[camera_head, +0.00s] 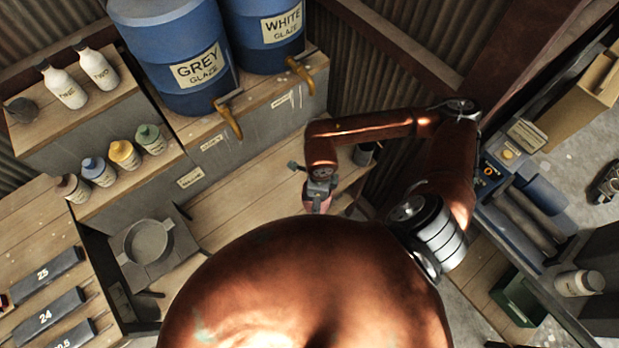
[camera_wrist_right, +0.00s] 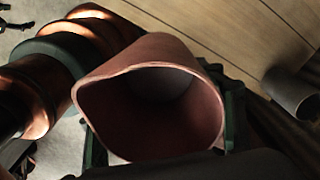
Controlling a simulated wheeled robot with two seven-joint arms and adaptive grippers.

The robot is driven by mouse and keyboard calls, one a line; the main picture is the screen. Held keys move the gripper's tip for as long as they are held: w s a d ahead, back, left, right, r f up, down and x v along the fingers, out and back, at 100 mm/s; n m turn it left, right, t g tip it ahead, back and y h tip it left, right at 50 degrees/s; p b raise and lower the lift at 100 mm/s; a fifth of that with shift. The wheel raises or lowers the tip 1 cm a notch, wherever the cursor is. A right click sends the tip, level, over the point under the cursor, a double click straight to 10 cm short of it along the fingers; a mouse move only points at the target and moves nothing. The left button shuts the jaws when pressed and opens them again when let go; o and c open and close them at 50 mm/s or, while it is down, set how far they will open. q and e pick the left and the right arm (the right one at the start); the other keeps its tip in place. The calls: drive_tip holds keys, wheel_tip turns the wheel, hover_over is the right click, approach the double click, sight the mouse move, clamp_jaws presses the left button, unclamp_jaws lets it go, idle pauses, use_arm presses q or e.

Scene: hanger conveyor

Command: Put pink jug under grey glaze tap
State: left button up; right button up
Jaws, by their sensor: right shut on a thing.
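The pink jug (camera_wrist_right: 135,62) fills the middle of the right wrist view, its open mouth toward the camera. My right gripper (camera_head: 319,190) is shut on it, with dark fingers on both sides of the jug in the wrist view. In the head view only a small part of the jug (camera_head: 317,206) shows below the gripper, over the wooden bench. The blue grey glaze barrel (camera_head: 175,50) stands on the raised shelf at the upper left. Its brass grey glaze tap (camera_head: 231,118) hangs over the shelf's front edge, left of and apart from the jug. My left gripper is not in view.
A white glaze barrel (camera_head: 262,38) with its own tap (camera_head: 300,75) stands right of the grey one. A dark grey cup (camera_head: 364,154) stands behind my right forearm. Several small bottles line the left ledge. The bench (camera_head: 240,205) below the grey tap is clear.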

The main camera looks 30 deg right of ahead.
drive_tip(key=shift+s+r, duration=0.15)
drive_tip(key=shift+s, duration=0.1)
drive_tip(key=w+a+r+n, duration=0.1)
drive_tip(key=w+r+n, duration=0.5)
drive_tip(key=n, duration=0.7)
drive_tip(key=w+a+r+n, duration=0.2)
drive_tip(key=w+r+n, duration=0.4)
drive_tip(key=n, duration=0.7)
drive_tip(key=shift+a+r, duration=0.15)
drive_tip(key=shift+r, duration=0.7)
